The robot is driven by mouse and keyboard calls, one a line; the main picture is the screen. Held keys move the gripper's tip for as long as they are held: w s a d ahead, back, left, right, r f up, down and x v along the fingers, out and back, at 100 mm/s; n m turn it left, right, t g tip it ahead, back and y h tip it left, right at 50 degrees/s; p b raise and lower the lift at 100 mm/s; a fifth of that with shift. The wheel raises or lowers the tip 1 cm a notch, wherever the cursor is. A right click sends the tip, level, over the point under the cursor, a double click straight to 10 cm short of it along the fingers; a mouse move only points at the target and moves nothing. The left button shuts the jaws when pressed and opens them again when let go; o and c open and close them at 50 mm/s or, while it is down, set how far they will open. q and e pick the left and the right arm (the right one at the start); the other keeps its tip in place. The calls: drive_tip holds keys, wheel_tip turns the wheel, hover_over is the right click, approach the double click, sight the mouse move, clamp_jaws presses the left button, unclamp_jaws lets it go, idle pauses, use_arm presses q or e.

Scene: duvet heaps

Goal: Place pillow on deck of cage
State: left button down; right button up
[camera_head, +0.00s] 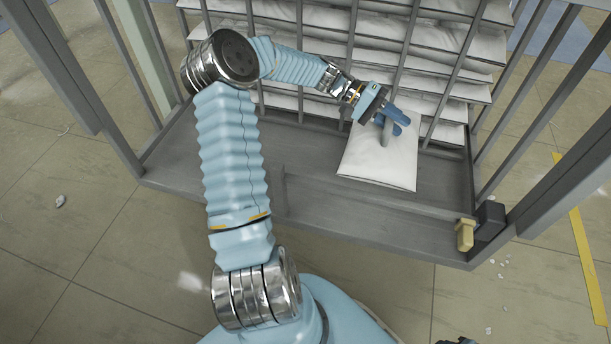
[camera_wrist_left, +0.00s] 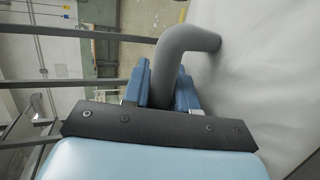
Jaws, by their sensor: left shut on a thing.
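The white pillow (camera_head: 378,165) is at the front right of the cage's grey deck (camera_head: 310,185). It looks tilted, and I cannot tell whether it touches the deck. My left gripper (camera_head: 396,124) reaches over the pillow's upper part, its blue fingers shut around a grey bent handle. In the left wrist view the handle (camera_wrist_left: 192,38) passes between the fingers (camera_wrist_left: 168,85) and meets the white pillow surface (camera_wrist_left: 265,75) at the right. My right gripper is not clearly shown.
Several white pillows (camera_head: 320,20) lie stacked behind grey vertical bars. Cage posts (camera_head: 75,70) stand at both sides. A low front rail (camera_head: 370,205) crosses the deck, and a yellow-and-black latch (camera_head: 466,234) sits at the front right. The deck's left part is bare.

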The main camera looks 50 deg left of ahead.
use_arm(q)
wheel_tip(320, 180, down, 7)
drive_tip(key=shift+r+b, duration=0.1)
drive_tip(key=shift+b, duration=1.15)
wheel_tip(320, 180, down, 10)
drive_tip(key=b, duration=0.2)
drive_tip(key=c, duration=0.9)
unclamp_jaws()
drive_tip(key=p+v, duration=0.1)
drive_tip(key=v, duration=1.1)
drive_tip(key=shift+p, duration=0.35)
